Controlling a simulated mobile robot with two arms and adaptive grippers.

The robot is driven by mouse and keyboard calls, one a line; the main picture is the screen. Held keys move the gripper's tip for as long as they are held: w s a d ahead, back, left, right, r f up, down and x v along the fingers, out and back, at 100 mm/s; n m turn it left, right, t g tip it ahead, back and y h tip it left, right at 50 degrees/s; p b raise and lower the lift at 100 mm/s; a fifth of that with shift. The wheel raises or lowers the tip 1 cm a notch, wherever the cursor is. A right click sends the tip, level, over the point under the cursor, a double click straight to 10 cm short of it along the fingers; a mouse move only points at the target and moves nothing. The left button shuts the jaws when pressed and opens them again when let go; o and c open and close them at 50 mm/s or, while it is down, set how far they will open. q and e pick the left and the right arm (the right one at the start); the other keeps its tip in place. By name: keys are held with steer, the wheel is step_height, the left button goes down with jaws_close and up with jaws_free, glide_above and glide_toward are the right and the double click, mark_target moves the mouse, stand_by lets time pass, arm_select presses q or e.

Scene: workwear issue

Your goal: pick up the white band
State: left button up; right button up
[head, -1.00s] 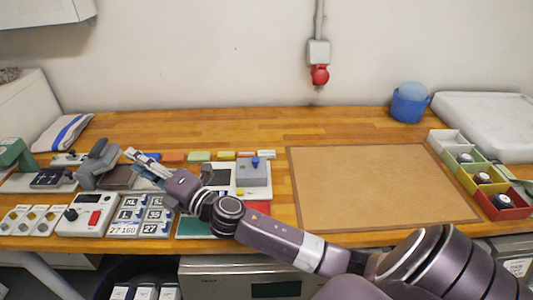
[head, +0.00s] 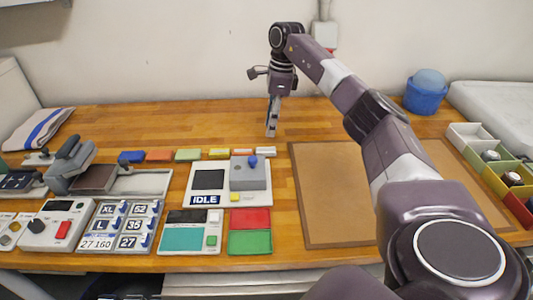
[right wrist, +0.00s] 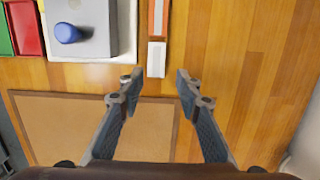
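The white band (head: 265,151) is a small pale block at the right end of a row of coloured bands, lying on the wooden bench. In the right wrist view the white band (right wrist: 156,58) lies just beyond the fingertips, in line with the gap between them. My right gripper (head: 271,132) points down beside it in the head view. In the right wrist view my right gripper (right wrist: 160,75) is open, with nothing between its fingers. My left gripper is not in view.
An orange band (head: 243,152) lies beside the white one, with a yellow band (head: 219,153) further left. A panel reading IDLE (head: 206,199) carries a grey block (head: 249,172). A brown mat (head: 330,205) lies to the right. The bench behind the row is clear.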

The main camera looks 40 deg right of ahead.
mark_target(266, 150)
steer(key=shift+a+f, duration=0.45)
steer(key=shift+f, duration=0.2)
steer(key=f, duration=0.2)
steer(key=f+p, duration=0.1)
steer(key=f, duration=0.1)
steer(key=f+p, duration=0.1)
steer(key=f, duration=0.1)
steer(key=shift+w+a+f, duration=0.1)
steer(key=shift+a+f, duration=0.15)
steer(key=shift+f, duration=0.05)
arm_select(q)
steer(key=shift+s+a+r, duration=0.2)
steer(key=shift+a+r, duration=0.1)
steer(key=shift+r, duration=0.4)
arm_select(e)
steer(key=shift+f, duration=0.1)
steer(key=shift+c, duration=0.4)
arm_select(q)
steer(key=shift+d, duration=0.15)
arm_select(e)
steer(key=c, duration=0.5)
